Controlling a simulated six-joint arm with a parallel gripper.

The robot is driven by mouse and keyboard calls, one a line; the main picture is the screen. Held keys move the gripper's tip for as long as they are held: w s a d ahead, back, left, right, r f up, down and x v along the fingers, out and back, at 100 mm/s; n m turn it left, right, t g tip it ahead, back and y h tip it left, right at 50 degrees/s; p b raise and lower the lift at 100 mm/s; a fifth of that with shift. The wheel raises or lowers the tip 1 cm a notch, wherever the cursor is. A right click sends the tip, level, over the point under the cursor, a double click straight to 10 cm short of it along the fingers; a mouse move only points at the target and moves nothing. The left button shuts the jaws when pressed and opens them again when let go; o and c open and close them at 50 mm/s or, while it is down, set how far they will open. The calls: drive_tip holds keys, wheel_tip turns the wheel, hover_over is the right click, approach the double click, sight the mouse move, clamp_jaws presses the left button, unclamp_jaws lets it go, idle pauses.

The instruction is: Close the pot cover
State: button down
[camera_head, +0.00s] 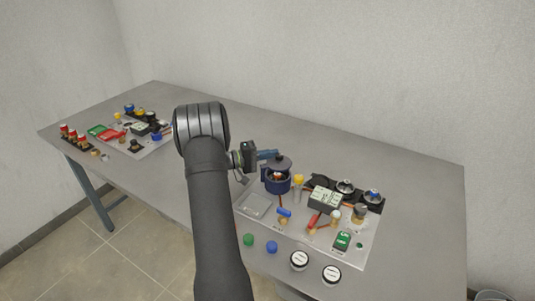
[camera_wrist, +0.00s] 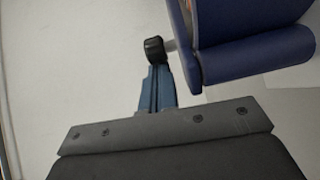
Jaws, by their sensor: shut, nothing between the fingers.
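The dark blue pot (camera_head: 277,184) stands on the metal board, right of my arm. Its dark cover (camera_head: 284,163) is raised and tilted above the rim, so the pot's inside shows in part. In the wrist view the pot (camera_wrist: 258,55) is at the upper right. A black knob (camera_wrist: 155,49) on a short metal stem sticks out to the left of it. My gripper (camera_head: 275,154) is beside the top of the cover. In the wrist view my gripper (camera_wrist: 158,70) has its blue fingers together and empty, with the tips just below the knob; contact is unclear.
Two white round pieces (camera_head: 299,259) lie near the front edge. Another crowded board (camera_head: 154,150) is at the left. The table behind the pot is clear.

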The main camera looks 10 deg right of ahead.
drive_tip(key=shift+s+d+m+g, duration=0.2)
drive_tip(key=shift+m+g, duration=0.2)
drive_tip(key=shift+g, duration=0.2)
drive_tip(key=shift+s+d+m+g, duration=0.1)
drive_tip(key=shift+s+m+g, duration=0.1)
drive_tip(key=shift+m+g, duration=0.3)
drive_tip(key=shift+s, duration=0.2)
drive_tip(key=shift+s+d+m+g+y, duration=0.15)
drive_tip(key=shift+m+g, duration=0.25)
drive_tip(key=shift+g, duration=0.3)
drive_tip(key=shift+s+d+m+g+y, duration=0.15)
drive_tip(key=shift+m+g, duration=0.25)
drive_tip(key=shift+g, duration=0.3)
drive_tip(key=shift+a, duration=0.1)
